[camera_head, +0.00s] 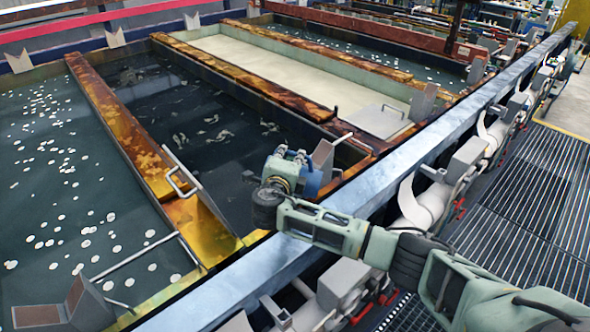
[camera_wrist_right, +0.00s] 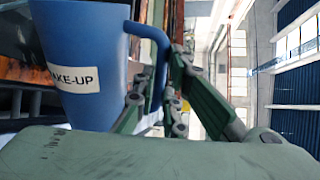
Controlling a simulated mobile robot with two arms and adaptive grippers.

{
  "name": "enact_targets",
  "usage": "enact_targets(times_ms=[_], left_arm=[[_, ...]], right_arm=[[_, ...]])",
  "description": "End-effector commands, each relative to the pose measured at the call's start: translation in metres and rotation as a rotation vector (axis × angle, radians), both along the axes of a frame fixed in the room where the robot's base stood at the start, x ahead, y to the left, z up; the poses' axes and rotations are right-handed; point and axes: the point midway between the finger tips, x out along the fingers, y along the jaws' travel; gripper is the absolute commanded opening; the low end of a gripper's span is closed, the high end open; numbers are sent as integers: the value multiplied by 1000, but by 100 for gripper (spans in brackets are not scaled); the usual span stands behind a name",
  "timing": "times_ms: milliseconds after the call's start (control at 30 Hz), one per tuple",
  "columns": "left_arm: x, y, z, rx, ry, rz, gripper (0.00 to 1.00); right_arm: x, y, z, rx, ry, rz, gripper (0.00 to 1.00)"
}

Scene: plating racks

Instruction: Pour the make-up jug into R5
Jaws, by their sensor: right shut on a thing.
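The make-up jug is blue, with a white label reading "KE-UP" in part, and fills the upper left of the right wrist view (camera_wrist_right: 85,35). Its handle is at its right side. My right gripper (camera_wrist_right: 155,95) is shut on that handle. In the head view the jug (camera_head: 313,182) shows only as a small blue patch, mostly hidden behind my right gripper (camera_head: 288,172). The gripper is above the near rim of the dark tank (camera_head: 200,125). No R5 marking is readable, so I cannot tell which tank is R5. My left gripper is out of view.
A tank with white floating spots (camera_head: 70,190) lies at left, and a cream-coloured tank (camera_head: 280,72) lies beyond the dark one. Stained brown dividers (camera_head: 120,125) separate them. A long metal rail (camera_head: 400,165) runs along the near side. Grated walkway (camera_head: 540,190) is at right.

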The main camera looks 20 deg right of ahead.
Motion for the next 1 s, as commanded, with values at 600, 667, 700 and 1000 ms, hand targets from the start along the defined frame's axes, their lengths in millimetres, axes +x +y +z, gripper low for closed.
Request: enact_targets(times_ms=[600,667,700,1000], left_arm=[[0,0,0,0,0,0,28],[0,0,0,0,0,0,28],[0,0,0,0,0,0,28],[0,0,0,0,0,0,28]], right_arm=[[2,4,2,-17,8,4,0],[4,7,3,-33,18,4,0],[6,8,4,-46,27,3,0],[12,18,5,-125,83,1,0]])
